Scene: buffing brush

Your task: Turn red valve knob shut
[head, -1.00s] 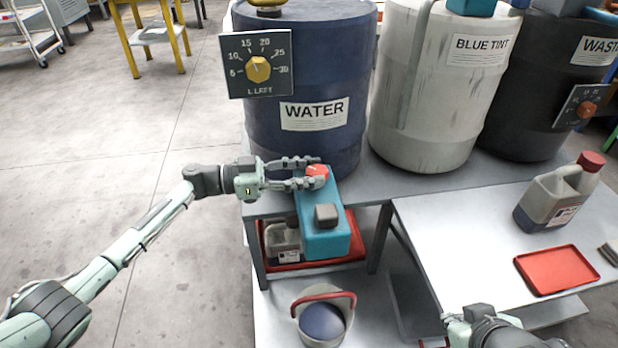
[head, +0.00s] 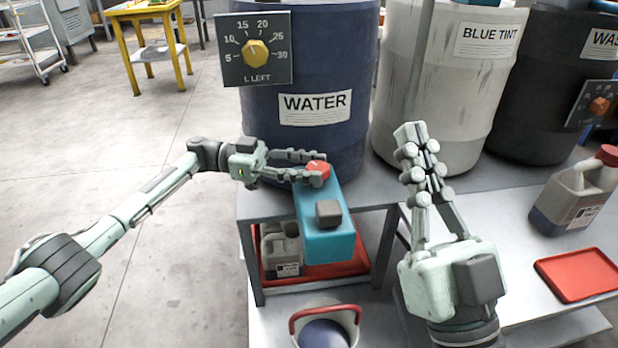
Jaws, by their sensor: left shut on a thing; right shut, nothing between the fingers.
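The red valve knob (head: 317,168) sits on top of the teal valve block (head: 330,240), at the far end of it, in front of the blue WATER drum (head: 300,150). My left gripper (head: 318,168) reaches in from the left and is shut on the knob, with one finger on its far side and one on its near side. My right gripper (head: 410,135) is shut and empty, raised to the right of the valve block in front of the white BLUE TINT drum (head: 447,75). The fingers partly cover the knob, so its turn angle is unclear.
A gauge with a yellow dial (head: 256,54) is on the WATER drum. A grey jug (head: 281,248) stands in a red tray (head: 350,266) under the block. A bucket (head: 325,328) is below. A second jug (head: 573,195) and a red tray (head: 577,274) lie right.

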